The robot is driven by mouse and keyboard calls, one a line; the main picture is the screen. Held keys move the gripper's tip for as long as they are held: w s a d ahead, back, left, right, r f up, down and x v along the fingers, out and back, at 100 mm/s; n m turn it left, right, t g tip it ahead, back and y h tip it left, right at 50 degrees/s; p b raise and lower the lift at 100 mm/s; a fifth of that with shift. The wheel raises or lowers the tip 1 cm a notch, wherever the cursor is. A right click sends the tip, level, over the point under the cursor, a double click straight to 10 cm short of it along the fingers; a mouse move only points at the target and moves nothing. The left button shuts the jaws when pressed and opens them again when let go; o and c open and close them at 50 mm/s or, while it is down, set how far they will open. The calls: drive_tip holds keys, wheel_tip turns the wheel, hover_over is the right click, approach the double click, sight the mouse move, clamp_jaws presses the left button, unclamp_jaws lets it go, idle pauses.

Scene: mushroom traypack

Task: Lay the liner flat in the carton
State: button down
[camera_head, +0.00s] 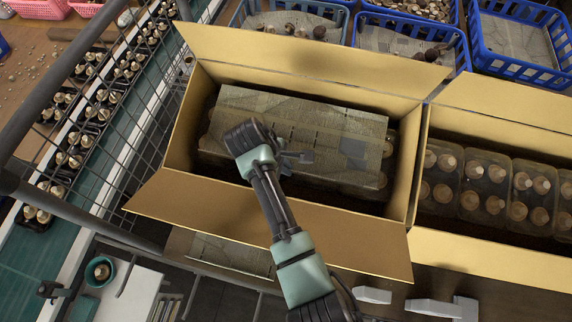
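The carton (300,222) stands open in the middle of the view with its flaps folded out. The liner (345,128) is a grey-green printed sheet inside the carton. It lies over packs of mushrooms, which show at its left, right and front edges. It looks roughly flat, with a slight tilt. My gripper (300,157) is over the middle left of the liner, close to it. My wrist and arm hide part of the liner's left side. The fingers are small and dark here, and I cannot tell whether they are open or touching the liner.
A second open carton (480,246) with clear mushroom packs stands directly to the right. Blue crates (515,73) line the back. A wire mesh fence (125,140) and a green conveyor (38,248) are at the left. Another printed sheet (232,252) lies below the carton's front flap.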

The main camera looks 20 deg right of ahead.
drive_tip(key=c, duration=1)
unclamp_jaws()
drive_tip(key=shift+b+v, duration=0.45)
drive_tip(key=shift+v, duration=6)
